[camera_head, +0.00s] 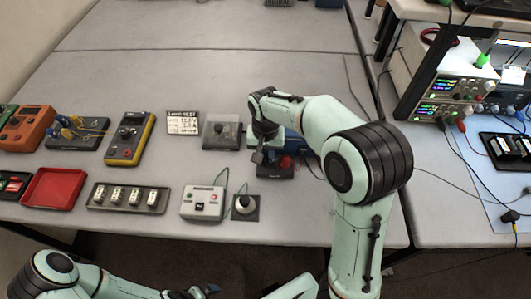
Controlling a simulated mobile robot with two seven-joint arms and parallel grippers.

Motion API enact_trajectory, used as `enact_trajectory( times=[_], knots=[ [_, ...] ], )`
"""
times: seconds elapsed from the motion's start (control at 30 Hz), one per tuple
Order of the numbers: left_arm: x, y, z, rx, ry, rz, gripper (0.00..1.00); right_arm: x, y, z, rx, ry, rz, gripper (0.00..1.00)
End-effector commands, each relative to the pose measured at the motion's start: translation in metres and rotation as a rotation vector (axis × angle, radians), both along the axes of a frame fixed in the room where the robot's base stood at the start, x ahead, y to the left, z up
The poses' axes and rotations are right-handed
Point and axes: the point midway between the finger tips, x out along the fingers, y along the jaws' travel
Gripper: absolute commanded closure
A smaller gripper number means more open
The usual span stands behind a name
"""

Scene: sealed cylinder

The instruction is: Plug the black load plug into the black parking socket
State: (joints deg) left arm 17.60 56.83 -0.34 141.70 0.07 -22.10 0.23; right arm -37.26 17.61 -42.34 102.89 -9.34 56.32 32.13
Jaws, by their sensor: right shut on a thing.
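My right gripper (258,156) points down at the middle of the table, above and just left of a low black unit with red parts (275,172). It is shut on a small dark thing, which fits the black load plug, but the fingers and wrist hide most of it. I cannot tell which fitting is the black parking socket; the black unit under the gripper and a grey plate with a dark knob (222,131) are both near. My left gripper (208,290) is low at the bottom edge, away from the table objects, and its jaws are unclear.
A light control box (203,203) and a round knob on a dark plate (244,206) stand at the front. A tray of small modules (127,198), a red tray (54,188) and a yellow multimeter (130,138) lie left. Power supplies (450,88) stand right.

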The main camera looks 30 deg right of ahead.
Motion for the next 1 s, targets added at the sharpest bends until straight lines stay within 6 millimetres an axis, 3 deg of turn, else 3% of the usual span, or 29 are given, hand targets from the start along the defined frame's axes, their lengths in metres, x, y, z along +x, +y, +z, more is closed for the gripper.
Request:
enact_trajectory(
  times=[0.27,0.3,0.37,0.4,0.77,1.0],
  knots=[
    [-0.001,0.0,-0.001,0.0,0.001,0.0,0.0,0.0,0.0,-0.002,0.0,0.0,0.001,1.0],
    [-0.001,0.0,-0.001,0.0,0.001,0.0,0.0,0.0,0.0,-0.002,0.0,0.0,0.001,0.7],
    [-0.001,0.0,-0.001,0.0,0.001,0.0,0.0,0.0,0.0,-0.001,0.0,0.0,0.001,0.5],
    [-0.001,0.0,-0.001,0.0,0.001,0.0,0.0,0.0,0.0,-0.001,0.0,0.0,0.001,0.46],
    [0.0,0.0,0.0,0.0,0.0,0.0,0.0,0.001,0.0,0.005,0.001,-0.002,0.001,0.46],
    [0.008,0.0,0.009,0.0,-0.009,0.0,0.0,0.002,0.001,0.05,0.002,-0.007,0.001,0.46]
  ],
)
